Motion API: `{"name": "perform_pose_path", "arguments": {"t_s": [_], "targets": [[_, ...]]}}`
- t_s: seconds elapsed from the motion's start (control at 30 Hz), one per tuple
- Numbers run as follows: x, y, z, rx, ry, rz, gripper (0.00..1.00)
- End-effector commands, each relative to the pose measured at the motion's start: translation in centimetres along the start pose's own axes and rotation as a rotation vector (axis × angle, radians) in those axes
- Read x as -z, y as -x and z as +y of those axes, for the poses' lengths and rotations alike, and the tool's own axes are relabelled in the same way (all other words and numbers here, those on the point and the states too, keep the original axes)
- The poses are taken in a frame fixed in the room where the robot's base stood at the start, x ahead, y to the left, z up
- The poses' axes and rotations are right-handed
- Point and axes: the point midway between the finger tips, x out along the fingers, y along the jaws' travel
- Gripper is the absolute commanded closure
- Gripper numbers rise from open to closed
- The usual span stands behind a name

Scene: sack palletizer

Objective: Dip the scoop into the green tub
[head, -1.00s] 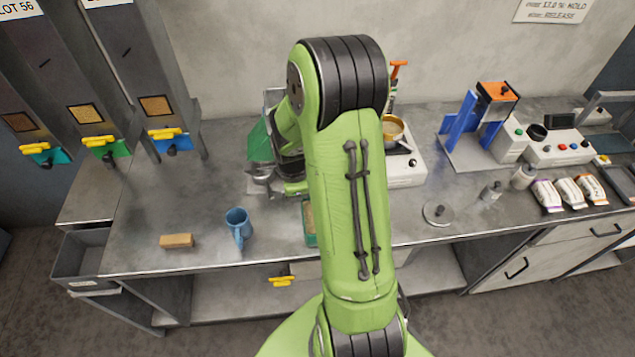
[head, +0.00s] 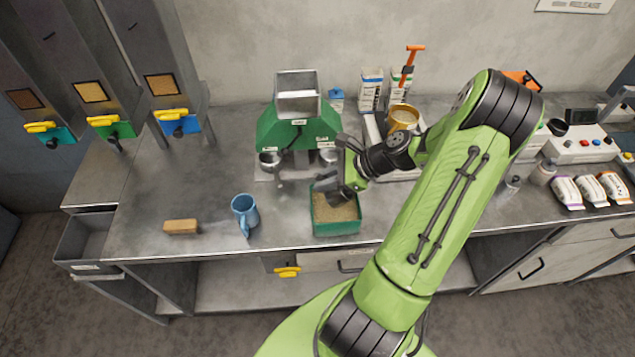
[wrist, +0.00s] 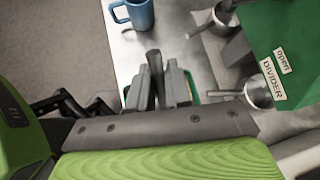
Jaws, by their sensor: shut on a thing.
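The green tub (head: 336,229) stands on the bench near its front edge, holding tan grain.
The green divider (head: 290,130) with metal cups (head: 270,160) stands just behind the tub. A blue mug (head: 244,212) and a brown block (head: 181,227) are to the left. The bench between mug and hoppers is clear.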

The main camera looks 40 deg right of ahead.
Motion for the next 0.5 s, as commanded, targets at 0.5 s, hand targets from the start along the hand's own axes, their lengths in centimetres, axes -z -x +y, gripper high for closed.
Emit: {"name": "perform_pose_path", "arguments": {"t_s": [0.5], "targets": [[3.7, -3.0, 0.6, -0.001, -0.005, -0.020, 1.00]]}}
